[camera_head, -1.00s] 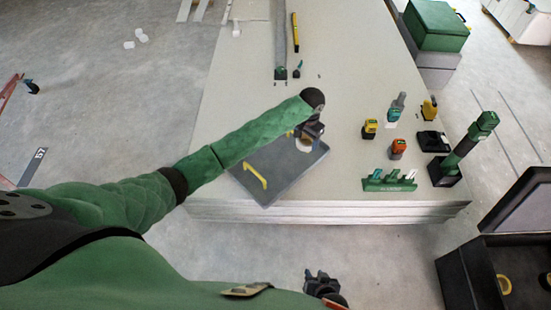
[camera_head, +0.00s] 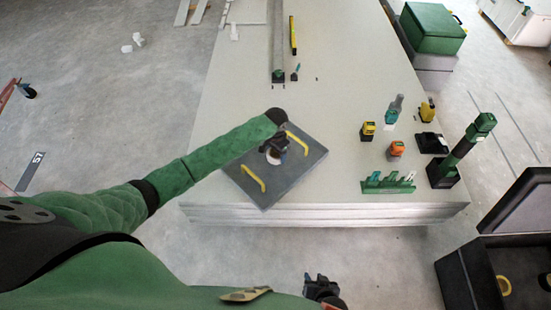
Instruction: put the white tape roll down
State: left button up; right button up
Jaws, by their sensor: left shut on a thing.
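My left gripper (camera_head: 275,152) is over the middle of a dark grey board (camera_head: 263,190) with two yellow handles, which lies on the near left part of the panel stack. It is shut on the white tape roll (camera_head: 273,157), which shows just under the fingers, between the two handles. From above I cannot tell whether the roll touches the board. My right gripper (camera_head: 320,285) hangs in front of the stack, low in the picture; its fingers are too small and dark to read.
The pale panel stack (camera_head: 330,100) has free room in its middle. At its right stand a yellow tool (camera_head: 367,131), an orange tool (camera_head: 395,149), a green rack (camera_head: 388,183) and a dark green post (camera_head: 462,150). A long grey rail (camera_head: 279,45) lies at the back.

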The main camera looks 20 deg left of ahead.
pick_arm(q)
jog(key=shift+f, duration=0.35)
notch_tip(320, 180, down, 3)
jog(key=shift+f, duration=0.1)
jog(key=o, duration=1)
jog(key=shift+f, duration=0.1)
jog(key=shift+c, duration=0.2)
jog(key=shift+o, duration=0.2)
jog(key=shift+r, duration=0.35)
notch_tip(320, 180, up, 11)
jog(key=s+d+f+t+h, duration=0.2)
jog(key=s+d+f+h, duration=0.1)
jog(key=s+d, duration=0.5)
jog(key=s+d+f+t+h, duration=0.2)
jog(key=s+d+f, duration=0.1)
jog(key=s+d, duration=0.5)
jog(key=s+f+n+t, duration=0.1)
jog(key=s+f, duration=0.3)
jog(key=s, duration=0.3)
jog(key=s+a+f+n+t, duration=0.1)
jog(key=s+f, duration=0.3)
jog(key=s, duration=0.4)
jog(key=s+f+n+t+y, duration=0.1)
jog(key=s+f, duration=0.4)
jog(key=s, duration=0.2)
jog(key=shift+s+a+n+p, duration=0.3)
jog(key=shift+s+n, duration=0.1)
pick_arm(e)
jog(key=shift+w+r, duration=0.6)
jog(key=shift+w, duration=0.1)
